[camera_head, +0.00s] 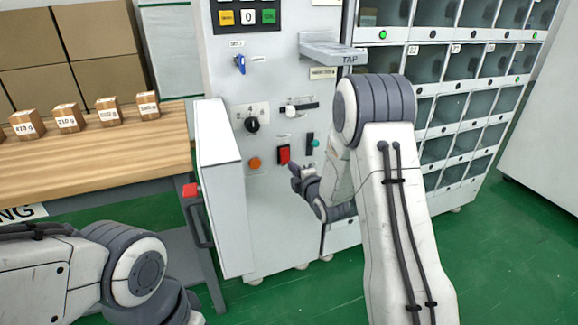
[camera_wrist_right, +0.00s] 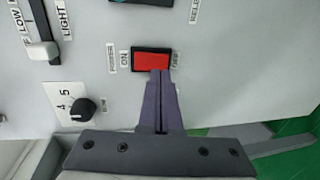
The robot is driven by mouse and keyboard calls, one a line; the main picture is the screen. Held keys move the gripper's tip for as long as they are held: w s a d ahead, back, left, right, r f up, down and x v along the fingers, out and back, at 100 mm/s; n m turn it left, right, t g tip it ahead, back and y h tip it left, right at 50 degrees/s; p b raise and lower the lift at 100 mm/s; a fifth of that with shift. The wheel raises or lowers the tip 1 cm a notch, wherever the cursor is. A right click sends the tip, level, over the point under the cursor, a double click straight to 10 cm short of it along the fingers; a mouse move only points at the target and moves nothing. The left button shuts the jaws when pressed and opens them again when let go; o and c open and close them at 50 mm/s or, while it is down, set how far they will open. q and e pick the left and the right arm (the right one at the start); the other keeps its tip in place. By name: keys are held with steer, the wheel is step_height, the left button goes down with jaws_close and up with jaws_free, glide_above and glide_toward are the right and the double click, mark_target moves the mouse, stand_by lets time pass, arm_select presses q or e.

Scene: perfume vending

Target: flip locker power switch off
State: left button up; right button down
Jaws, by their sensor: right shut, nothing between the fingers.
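The red power switch (camera_head: 284,154) sits low on the white locker panel. In the right wrist view the red switch (camera_wrist_right: 148,61) is a rocker in a black frame, with the word ON printed beside it. My right gripper (camera_head: 294,172) is shut and empty, just in front of the panel and a little below the switch. In the right wrist view its closed fingertips (camera_wrist_right: 159,76) overlap the switch's lower edge; I cannot tell whether they touch it. The switch's position is unclear. My left arm shows at the lower left, but its gripper is out of view.
A black knob (camera_head: 252,125), an orange button (camera_head: 255,162), a white slider (camera_head: 290,109) and a blue key-like part (camera_head: 240,64) are nearby on the panel. An open white door (camera_head: 218,180) stands left. A wooden table (camera_head: 90,155) holds several small boxes.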

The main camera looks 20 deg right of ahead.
steer(key=shift+w+f, duration=0.15)
steer(key=shift+w, duration=0.75)
steer(key=shift+w+f, duration=0.15)
steer(key=shift+w, duration=0.7)
steer(key=shift+f+b, duration=0.15)
steer(key=shift+b, duration=0.3)
steer(key=b, duration=0.2)
steer(key=shift+w+f+t+b, duration=0.2)
steer(key=shift+f+t+b, duration=0.1)
steer(key=shift+f+t, duration=0.1)
steer(key=shift+r+p, duration=0.3)
steer(key=shift+r, duration=0.15)
steer(key=shift+s+a+f, duration=0.1)
steer(key=b, duration=0.1)
glide_toward(285, 161)
steer(key=f, duration=0.2)
steer(key=s+f, duration=0.1)
steer(key=s, duration=0.5)
steer(key=shift+s, duration=0.3)
